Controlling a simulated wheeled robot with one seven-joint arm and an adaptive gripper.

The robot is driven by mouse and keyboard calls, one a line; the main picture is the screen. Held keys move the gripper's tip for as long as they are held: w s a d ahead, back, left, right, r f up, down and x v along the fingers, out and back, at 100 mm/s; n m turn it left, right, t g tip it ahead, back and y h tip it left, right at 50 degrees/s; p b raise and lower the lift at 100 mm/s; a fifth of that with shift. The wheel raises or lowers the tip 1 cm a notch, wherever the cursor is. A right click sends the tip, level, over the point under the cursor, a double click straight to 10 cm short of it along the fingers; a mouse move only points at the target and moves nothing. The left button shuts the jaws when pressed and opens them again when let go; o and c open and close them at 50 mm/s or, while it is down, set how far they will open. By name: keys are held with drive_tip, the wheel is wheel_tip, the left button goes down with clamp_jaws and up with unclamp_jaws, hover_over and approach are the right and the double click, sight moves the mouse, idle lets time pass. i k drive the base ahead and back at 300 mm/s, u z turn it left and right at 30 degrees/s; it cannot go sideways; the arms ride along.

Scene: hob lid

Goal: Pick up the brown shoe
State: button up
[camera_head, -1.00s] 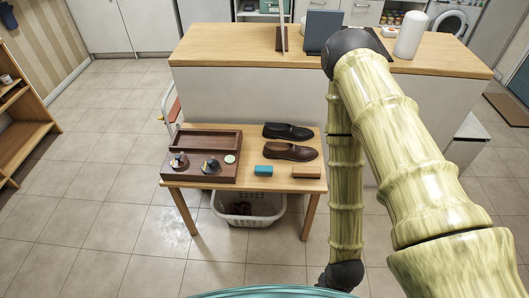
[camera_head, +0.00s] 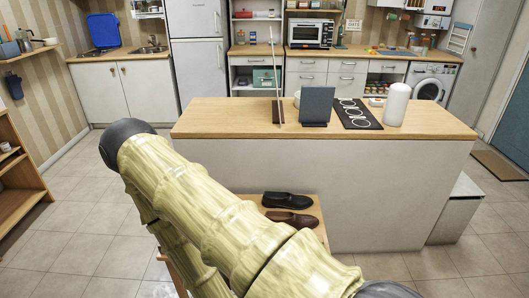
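The brown shoe (camera_head: 293,219) lies on the small wooden table (camera_head: 316,207), just in front of a black shoe (camera_head: 287,200). Both shoes lie sideways across the table with little space between them. The brown shoe's near edge is close to my arm in the picture. My bamboo-patterned arm crosses the foreground and hides most of the small table and whatever else is on it. My gripper is not visible in the head view.
A large island (camera_head: 430,116) with a wooden top stands right behind the small table. It carries a dark upright panel (camera_head: 317,105), a black hob-like plate (camera_head: 357,114) and a white cylinder (camera_head: 397,104). Tiled floor (camera_head: 70,222) is open on the left.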

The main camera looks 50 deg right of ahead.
sight(299, 220)
drive_tip(key=i, duration=0.65)
drive_tip(key=z, duration=1.75)
